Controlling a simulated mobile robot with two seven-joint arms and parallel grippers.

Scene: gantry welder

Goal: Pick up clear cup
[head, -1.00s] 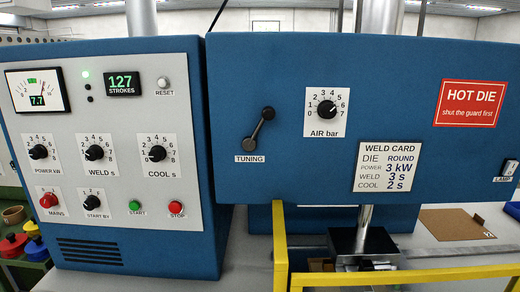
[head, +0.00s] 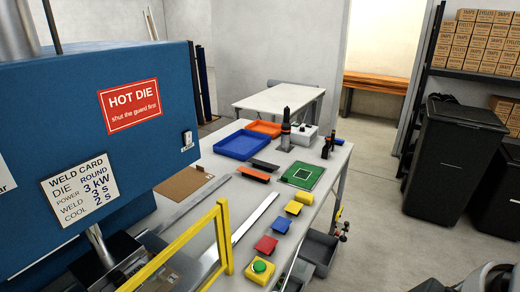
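I cannot make out a clear cup anywhere in the head view. Neither of my grippers can be made out. A rounded grey and dark part shows at the bottom right edge, cut off by the frame, and I cannot tell what it is.
The blue welder (head: 110,70) with its yellow guard frame (head: 224,236) fills the left. The white worktable (head: 262,205) holds a blue tray (head: 241,145), an orange tray (head: 263,128), a green mat (head: 303,176) and coloured blocks.

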